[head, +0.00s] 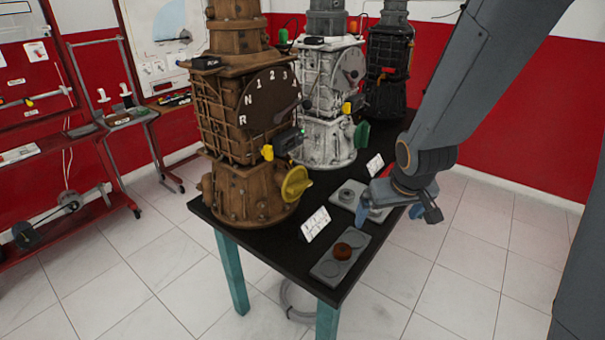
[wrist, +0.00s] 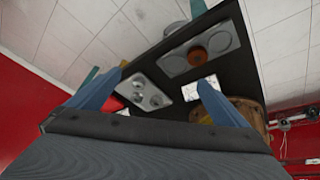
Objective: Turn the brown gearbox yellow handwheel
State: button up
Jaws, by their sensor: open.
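The brown gearbox (head: 240,190) stands upright at the near left of the black table in the head view. Its yellow handwheel (head: 295,184) sticks out low on its right side. My gripper (head: 396,209) is open and empty, to the right of the handwheel and apart from it, over the table's right edge. In the wrist view my two blue fingers (wrist: 159,78) are spread. Part of the brown gearbox (wrist: 246,108) shows behind the right finger there. A small yellow patch beside that finger may be the handwheel, mostly hidden.
A white gearbox (head: 325,140) with a green handwheel (head: 361,135) and a dark gearbox (head: 388,75) stand behind on the table (head: 290,258). Grey trays (head: 325,268) and white cards (head: 315,223) lie along the right side. The floor right of the table is clear.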

jog(key=w+a+f+n+t+y, duration=0.1)
jog(key=w+f+t, duration=0.15)
jog(key=w, duration=0.65)
jog(key=n+t+y, duration=0.4)
jog(key=n+y, duration=0.1)
jog(key=y, duration=0.8)
send_near(303, 189)
jog(key=x, duration=0.3)
jog(key=p+x, duration=0.2)
jog(key=x, duration=0.3)
jog(key=shift+w+a+f, duration=0.1)
jog(key=shift+w+a, duration=0.15)
jog(key=shift+w, duration=0.05)
jog(key=shift+p+x, duration=0.3)
jog(key=shift+x, duration=0.5)
jog(key=c, duration=0.7)
